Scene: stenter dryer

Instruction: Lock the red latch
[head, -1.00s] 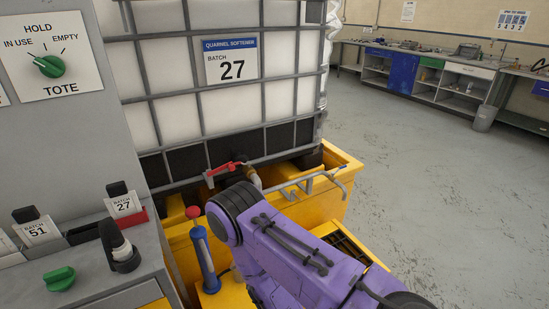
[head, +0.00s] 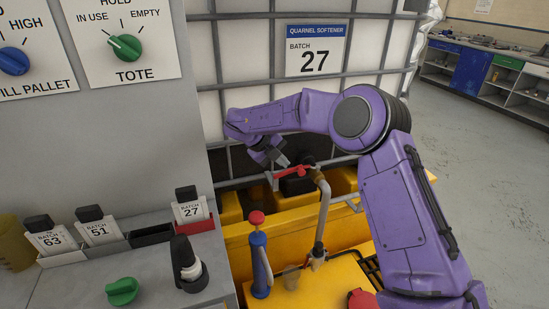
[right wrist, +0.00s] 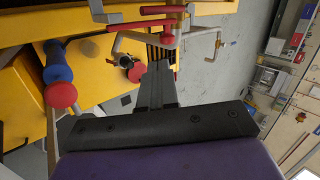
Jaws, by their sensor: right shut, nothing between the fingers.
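A red lever (head: 291,172), which looks like the latch, sits on the valve fitting low at the front of the white tote, above the yellow base. My left gripper is not in view.
A bent grey pipe (head: 323,215) stands right of the lever. A blue handle with a red knob (head: 259,255) stands in front. The grey control console (head: 120,175) fills the left side. Open floor (head: 470,150) lies to the right.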

